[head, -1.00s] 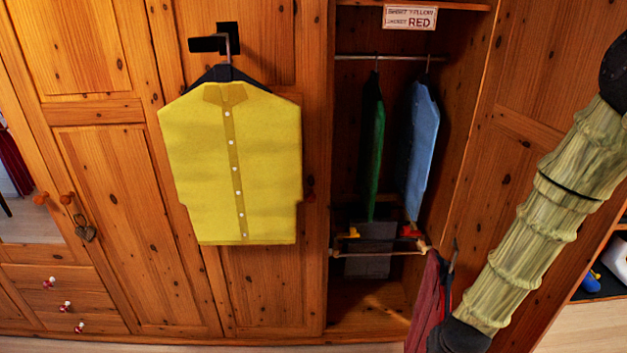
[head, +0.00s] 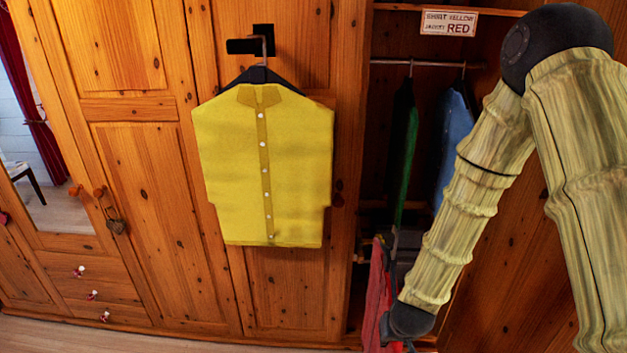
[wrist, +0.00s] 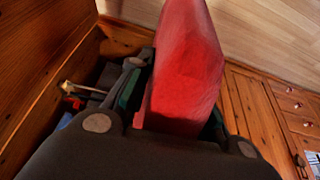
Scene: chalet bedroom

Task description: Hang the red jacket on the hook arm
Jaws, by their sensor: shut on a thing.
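The red jacket (head: 377,290) hangs low in front of the wardrobe's open section in the head view, seen nearly edge-on. My gripper (head: 393,330) is partly hidden by my arm beside it. In the wrist view the red jacket (wrist: 185,70) lies between the fingers of my gripper (wrist: 180,112), which is shut on it. The black hook arm (head: 250,45) sticks out from the wardrobe door at the upper middle. A yellow shirt (head: 235,160) on a black hanger hangs from it. The jacket is below and to the right of the hook arm, apart from it.
Inside the open section, a green garment (head: 408,150) and a blue garment (head: 455,130) hang from a rail (head: 425,64). A sign (head: 449,22) above reads shirt yellow, jacket red. Closed doors (head: 150,190) and drawers with knobs stand at left. The floor (head: 60,335) is clear there.

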